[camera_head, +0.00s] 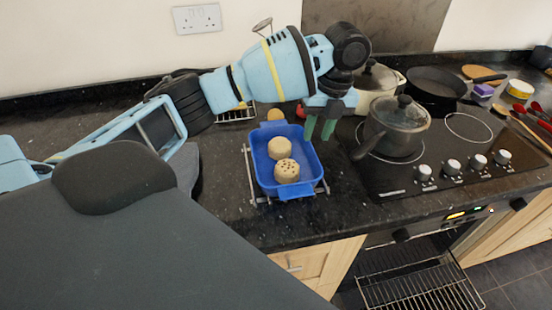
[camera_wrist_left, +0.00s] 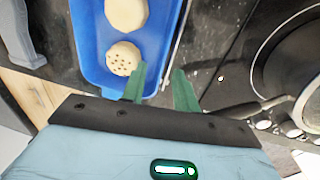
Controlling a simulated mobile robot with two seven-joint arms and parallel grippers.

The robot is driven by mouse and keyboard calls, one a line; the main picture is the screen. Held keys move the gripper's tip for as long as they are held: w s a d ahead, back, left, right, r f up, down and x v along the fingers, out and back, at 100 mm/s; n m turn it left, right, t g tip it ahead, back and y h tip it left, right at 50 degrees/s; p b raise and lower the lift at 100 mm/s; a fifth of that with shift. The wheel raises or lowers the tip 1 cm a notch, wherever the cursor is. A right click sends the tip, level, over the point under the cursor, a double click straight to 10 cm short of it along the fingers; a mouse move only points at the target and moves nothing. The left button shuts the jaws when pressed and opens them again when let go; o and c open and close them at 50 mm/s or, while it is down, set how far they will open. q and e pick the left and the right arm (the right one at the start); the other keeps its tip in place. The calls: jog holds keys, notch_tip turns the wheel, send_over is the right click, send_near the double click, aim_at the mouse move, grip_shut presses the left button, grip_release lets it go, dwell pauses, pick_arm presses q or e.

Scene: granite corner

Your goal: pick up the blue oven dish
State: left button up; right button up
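The blue oven dish (camera_head: 264,177) sits on a wire rack on the dark worktop, with two round beige items in it, one of them dotted (camera_head: 287,170). In the left wrist view the dish (camera_wrist_left: 90,48) fills the upper left. My left gripper (camera_head: 320,128) points down at the dish's right side. Its green fingers (camera_wrist_left: 160,75) are apart, one over the dish's edge and the other outside it, with nothing visibly clamped. Whether they touch the dish, I cannot tell. My right gripper is not in view.
A lidded grey saucepan (camera_head: 398,128) stands on the black hob (camera_head: 440,172) just right of my gripper. A cream lidded pot (camera_head: 376,82) and a frying pan (camera_head: 437,84) stand behind. The wire rack (camera_head: 252,178) shows around the dish.

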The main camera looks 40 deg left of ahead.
aim_at(313, 149)
pick_arm(q)
notch_tip(313, 149, down, 2)
jog(key=shift+w+f, duration=0.1)
jog(key=shift+w, duration=0.05)
jog(key=shift+s+a+f, duration=0.15)
jog(key=shift+a+f, duration=0.05)
jog(key=shift+f, duration=1.2)
jog(key=shift+s+a+f, duration=0.1)
jog(key=shift+a+f, duration=0.1)
jog(key=shift+f, duration=1.2)
grip_shut()
jog(key=shift+r, duration=0.15)
